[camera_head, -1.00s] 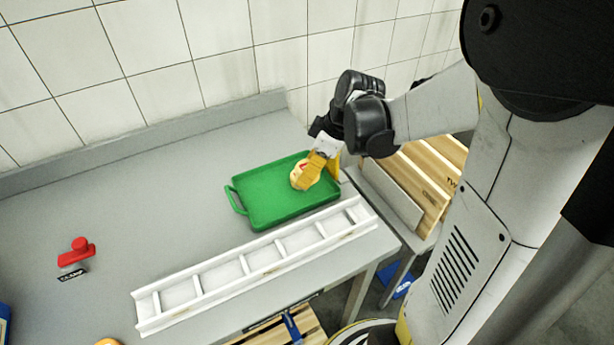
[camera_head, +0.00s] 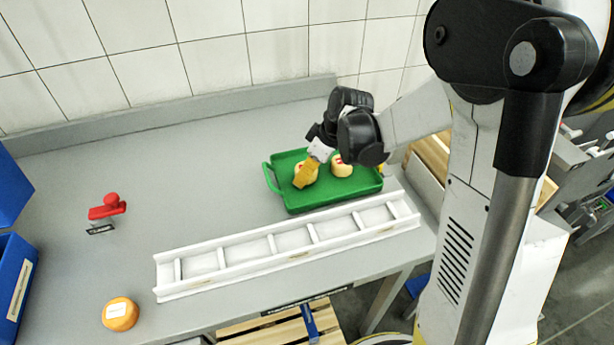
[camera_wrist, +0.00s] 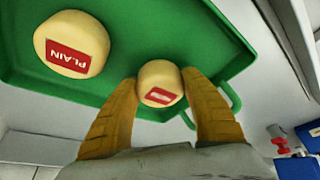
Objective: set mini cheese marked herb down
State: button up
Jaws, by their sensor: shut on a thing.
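My gripper (camera_head: 303,182) is shut on a small pale-yellow cheese (camera_head: 305,168) at the left part of the green tray (camera_head: 300,204). In the wrist view the held cheese (camera_wrist: 160,75) sits between the two yellow fingers, its red label too small to read. I cannot tell whether it touches the tray floor. A second small cheese (camera_head: 341,168) stands on the tray, right of the held one. In the wrist view this cheese (camera_wrist: 70,45) has a red label reading PLAIN and is apart from my fingers.
A white divided rack (camera_head: 290,241) lies along the table in front of the tray. An orange cheese with a white label (camera_head: 120,314) is at the front left. A red-handled object (camera_head: 107,207) stands behind it, near blue bins (camera_head: 12,285). The table's back middle is clear.

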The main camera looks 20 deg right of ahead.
jog(key=shift+f, duration=0.2)
jog(key=o, duration=1.3)
jog(key=shift+r, duration=0.1)
